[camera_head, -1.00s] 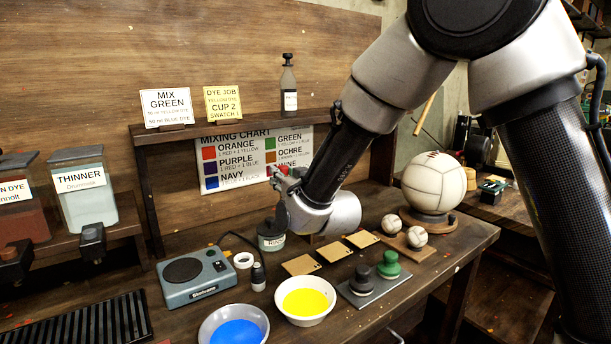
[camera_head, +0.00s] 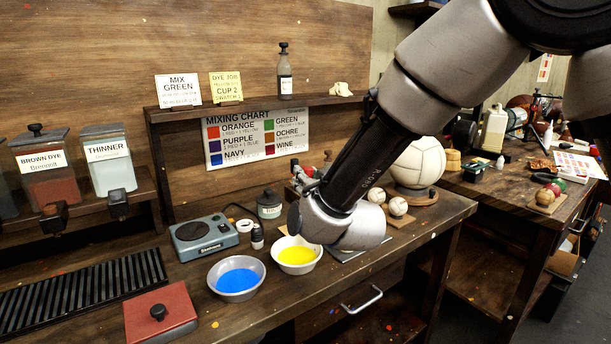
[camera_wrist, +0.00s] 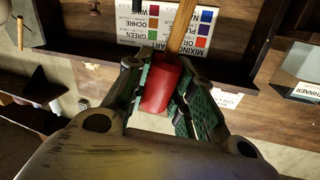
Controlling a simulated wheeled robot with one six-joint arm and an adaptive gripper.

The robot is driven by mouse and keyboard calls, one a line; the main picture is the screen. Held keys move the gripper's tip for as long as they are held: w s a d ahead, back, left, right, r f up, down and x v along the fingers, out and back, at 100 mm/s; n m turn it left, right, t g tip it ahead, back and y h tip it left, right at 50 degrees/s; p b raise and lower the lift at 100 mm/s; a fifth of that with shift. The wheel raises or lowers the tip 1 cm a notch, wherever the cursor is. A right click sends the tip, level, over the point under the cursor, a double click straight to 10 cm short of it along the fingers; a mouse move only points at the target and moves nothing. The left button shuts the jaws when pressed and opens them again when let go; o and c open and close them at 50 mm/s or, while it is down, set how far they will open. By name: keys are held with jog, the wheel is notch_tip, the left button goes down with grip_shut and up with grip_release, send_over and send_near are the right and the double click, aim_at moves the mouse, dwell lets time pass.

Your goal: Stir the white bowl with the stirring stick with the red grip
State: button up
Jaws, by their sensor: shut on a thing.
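The stirring stick has a red grip (camera_wrist: 161,84) and a pale wooden shaft (camera_wrist: 181,26), seen in the wrist view. My gripper (camera_wrist: 163,92) is shut around the red grip, with a finger on each side. In the head view my gripper (camera_head: 308,178) is partly hidden by its wrist, above and behind the white bowl. The white bowl (camera_head: 299,271) holds yellow liquid and stands near the table's front edge, below my wrist. The stick's far end is not clear in the head view.
A grey bowl (camera_head: 236,296) of blue liquid stands left of the white bowl. A grey-blue scale-like device (camera_head: 204,236), a dark dropper bottle (camera_head: 257,238) and a lidded jar (camera_head: 269,206) stand behind them. A large ball (camera_head: 418,163) and two small balls are at right.

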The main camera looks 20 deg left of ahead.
notch_tip(320, 180, down, 8)
dwell(0.8)
jog(key=shift+a+f, duration=0.1)
dwell(0.3)
